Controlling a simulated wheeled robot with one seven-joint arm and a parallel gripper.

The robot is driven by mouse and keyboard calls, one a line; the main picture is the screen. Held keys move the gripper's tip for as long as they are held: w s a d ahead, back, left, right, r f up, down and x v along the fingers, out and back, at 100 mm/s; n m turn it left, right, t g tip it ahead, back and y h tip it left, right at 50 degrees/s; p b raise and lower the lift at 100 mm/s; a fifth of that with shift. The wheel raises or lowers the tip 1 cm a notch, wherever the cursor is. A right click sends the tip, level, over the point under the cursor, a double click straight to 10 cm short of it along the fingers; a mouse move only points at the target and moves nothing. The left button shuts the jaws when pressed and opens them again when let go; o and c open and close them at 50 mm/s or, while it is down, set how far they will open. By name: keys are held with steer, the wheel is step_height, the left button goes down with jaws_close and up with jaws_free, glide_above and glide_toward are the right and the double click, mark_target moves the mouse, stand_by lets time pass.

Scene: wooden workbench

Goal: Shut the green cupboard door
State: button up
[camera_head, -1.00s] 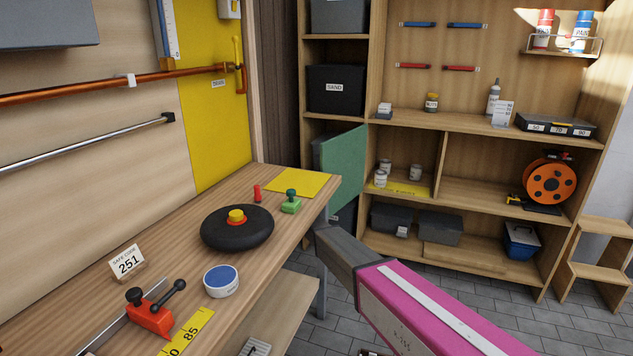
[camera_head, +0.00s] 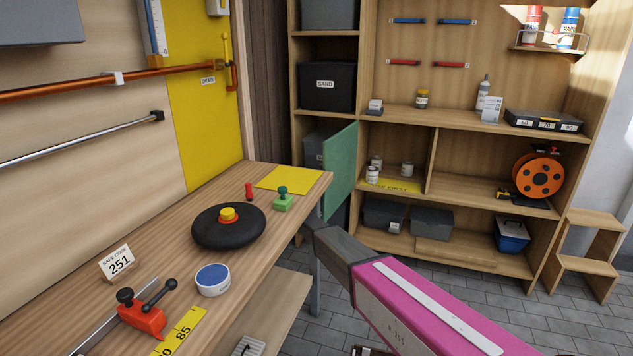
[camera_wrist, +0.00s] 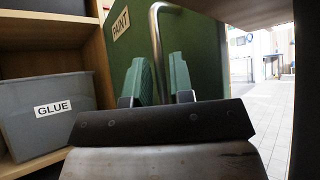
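The green cupboard door (camera_head: 341,172) stands ajar from the shelving, beyond the far end of the workbench. In the wrist view the door (camera_wrist: 213,75) fills the middle, with a "PAINT" label and a curved metal bar handle (camera_wrist: 157,42). My gripper (camera_wrist: 161,72) has two green fingers pointing at the door. They stand apart, with the handle bar showing in the gap between them; I see no clear contact. In the head view my gripper is hidden behind the bench's end.
A grey "GLUE" bin (camera_wrist: 45,112) sits in the cupboard left of the door. The workbench (camera_head: 120,222) lies close to my arm and carries a black disc (camera_head: 228,232) and other items. A step stool (camera_head: 590,255) stands right. The tiled floor between is mostly clear.

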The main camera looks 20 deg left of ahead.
steer(key=v, duration=1)
steer(key=shift+a+f, duration=0.2)
steer(key=shift+f, duration=0.05)
